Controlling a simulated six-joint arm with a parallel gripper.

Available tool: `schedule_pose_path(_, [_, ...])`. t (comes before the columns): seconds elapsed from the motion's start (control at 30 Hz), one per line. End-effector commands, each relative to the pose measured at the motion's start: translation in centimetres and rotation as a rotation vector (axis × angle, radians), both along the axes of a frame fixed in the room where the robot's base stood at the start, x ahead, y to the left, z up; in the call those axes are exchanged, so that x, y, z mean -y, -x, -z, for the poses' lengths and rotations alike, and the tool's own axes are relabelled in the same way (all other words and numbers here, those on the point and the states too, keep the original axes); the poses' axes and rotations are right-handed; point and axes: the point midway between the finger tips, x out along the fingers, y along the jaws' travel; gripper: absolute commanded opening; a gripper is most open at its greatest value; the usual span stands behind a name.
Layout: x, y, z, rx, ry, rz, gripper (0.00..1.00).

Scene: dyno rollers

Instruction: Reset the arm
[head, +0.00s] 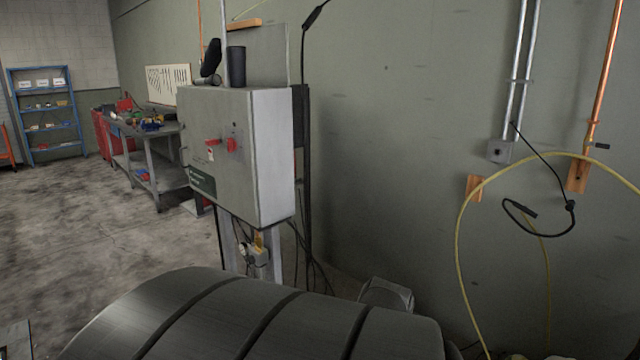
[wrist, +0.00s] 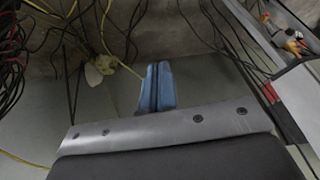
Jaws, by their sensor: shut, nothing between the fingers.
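My gripper (wrist: 157,88) shows in the wrist view as two blue fingers side by side, pressed together with nothing between them. The fingers point away from the camera, above a grey metal plate with several screws and a dark rounded surface along the bottom of that view. Beyond the fingertips are a plain grey-green surface and loose cables. Neither my arm nor my gripper can be made out in the head view.
A grey control box (head: 240,150) with red switches stands on posts behind a dark, grooved rounded surface (head: 240,315). A yellow hose (head: 460,250) loops at the right wall. A workbench (head: 150,150) and blue shelf (head: 45,110) stand farther left. Floor between is mostly clear.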

Motion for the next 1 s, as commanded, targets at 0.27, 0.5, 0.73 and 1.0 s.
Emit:
schedule_pose_path(0.27, [0.6,3.9,-0.8,-0.022,0.006,0.006,0.0])
schedule_pose_path(0.5, [0.7,6.0,-1.1,-0.035,0.009,0.004,0.0])
schedule_pose_path(0.73, [0.7,6.6,-1.1,-0.041,0.01,0.003,0.0])
schedule_pose_path(1.0, [0.7,6.5,-1.1,-0.041,0.01,-0.001,0.16])
